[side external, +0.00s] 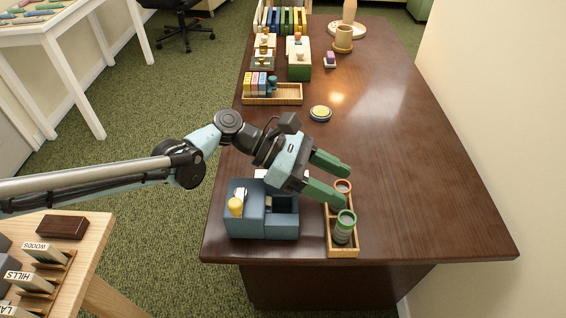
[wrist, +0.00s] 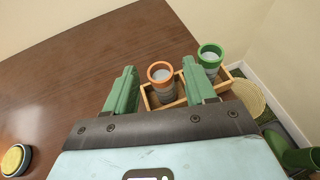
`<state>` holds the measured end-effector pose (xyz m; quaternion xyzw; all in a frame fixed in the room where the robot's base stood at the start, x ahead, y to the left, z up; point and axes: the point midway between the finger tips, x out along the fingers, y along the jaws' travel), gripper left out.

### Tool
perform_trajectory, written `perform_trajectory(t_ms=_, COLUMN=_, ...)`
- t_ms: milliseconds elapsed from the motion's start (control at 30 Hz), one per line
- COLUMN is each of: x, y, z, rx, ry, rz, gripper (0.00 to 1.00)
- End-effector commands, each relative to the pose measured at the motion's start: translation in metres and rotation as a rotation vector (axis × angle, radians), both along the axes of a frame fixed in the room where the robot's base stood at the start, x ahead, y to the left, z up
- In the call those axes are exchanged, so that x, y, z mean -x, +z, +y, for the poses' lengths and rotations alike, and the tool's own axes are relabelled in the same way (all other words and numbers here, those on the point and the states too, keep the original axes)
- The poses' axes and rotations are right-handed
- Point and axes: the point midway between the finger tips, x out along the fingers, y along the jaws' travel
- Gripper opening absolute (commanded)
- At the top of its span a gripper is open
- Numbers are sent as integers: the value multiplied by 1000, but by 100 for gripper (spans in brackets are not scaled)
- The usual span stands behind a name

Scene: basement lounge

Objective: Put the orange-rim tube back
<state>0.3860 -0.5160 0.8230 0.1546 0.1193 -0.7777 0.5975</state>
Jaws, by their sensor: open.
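The orange-rim tube (side external: 343,186) stands upright in a narrow wooden tray (side external: 343,252) near the table's front right. My gripper (side external: 346,187) is open, its two green fingers reaching toward the tube from the left. In the wrist view my gripper (wrist: 159,67) has a finger on each side of the orange-rim tube (wrist: 162,84), with gaps visible; the tube is not gripped. A green-rim tube (side external: 344,228) stands in the same tray, nearer the front. It also shows in the wrist view (wrist: 210,60), beyond the right finger. The fingers hide part of the tray.
A blue block-like stand (side external: 248,224) with a yellow knob sits left of the tray, under my wrist. A round yellow-topped object (side external: 320,113) lies farther back. A wooden tray of coloured boxes (side external: 290,97) is behind it. The table's right side is clear.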

Motion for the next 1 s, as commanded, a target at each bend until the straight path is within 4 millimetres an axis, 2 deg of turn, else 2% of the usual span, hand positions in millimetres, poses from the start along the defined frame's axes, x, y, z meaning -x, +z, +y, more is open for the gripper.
perform_trajectory(t_ms=167, x=-1, y=5, z=2, rx=0, ry=1, rz=1, gripper=55)
perform_trajectory(t_ms=267, x=-5, y=9, z=14, rx=0, ry=3, rz=0, gripper=55)
perform_trajectory(t_ms=700, x=-24, y=41, z=90, rx=0, ry=3, rz=0, gripper=55)
perform_trajectory(t_ms=1000, x=-31, y=54, z=114, rx=-9, ry=6, rz=-35, gripper=55)
